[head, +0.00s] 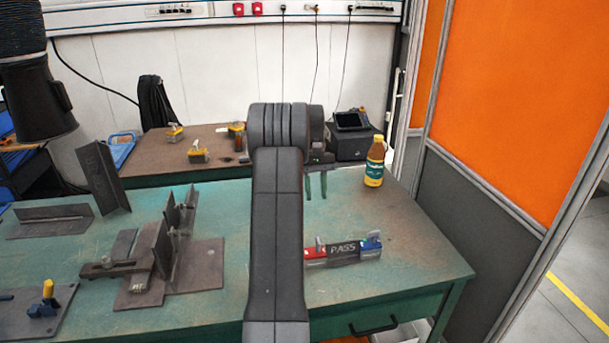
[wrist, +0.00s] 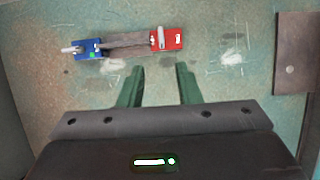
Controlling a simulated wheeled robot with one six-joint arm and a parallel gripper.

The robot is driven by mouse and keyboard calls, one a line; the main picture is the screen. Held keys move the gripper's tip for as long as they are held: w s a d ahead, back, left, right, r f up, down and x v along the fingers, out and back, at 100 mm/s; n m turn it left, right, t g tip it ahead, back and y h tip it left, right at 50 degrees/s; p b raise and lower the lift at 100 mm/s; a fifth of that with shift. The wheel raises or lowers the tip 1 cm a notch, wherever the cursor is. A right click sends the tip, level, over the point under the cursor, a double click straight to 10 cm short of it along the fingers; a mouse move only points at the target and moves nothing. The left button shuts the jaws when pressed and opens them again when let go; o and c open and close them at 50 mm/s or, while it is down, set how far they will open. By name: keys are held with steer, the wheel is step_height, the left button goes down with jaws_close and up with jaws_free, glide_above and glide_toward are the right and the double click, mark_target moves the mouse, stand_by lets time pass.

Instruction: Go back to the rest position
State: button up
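My gripper (wrist: 160,82) is open, with two green fingers apart and nothing between them in the wrist view. In the head view the gripper (head: 316,186) hangs above the green workbench (head: 420,255), pointing down, partly hidden by my own arm. A dark bar marked PASS (head: 345,250) lies on the bench with a red block and a blue block at its ends. In the wrist view the red block (wrist: 167,39) and blue block (wrist: 88,49) lie beyond the fingertips, apart from them.
Steel angle pieces and a plate (head: 200,265) stand on the bench's left half. A yellow-brown bottle (head: 375,162) stands at its back right. A brown table (head: 150,146) with yellow items is behind. An orange and grey partition (head: 520,100) borders the right side.

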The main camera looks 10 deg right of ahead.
mark_target(319, 240)
steer(key=p+x, duration=0.1)
steer(key=x, duration=1.2)
steer(key=shift+s+f, duration=0.1)
steer(key=shift+f, duration=0.25)
steer(key=shift+r, duration=0.1)
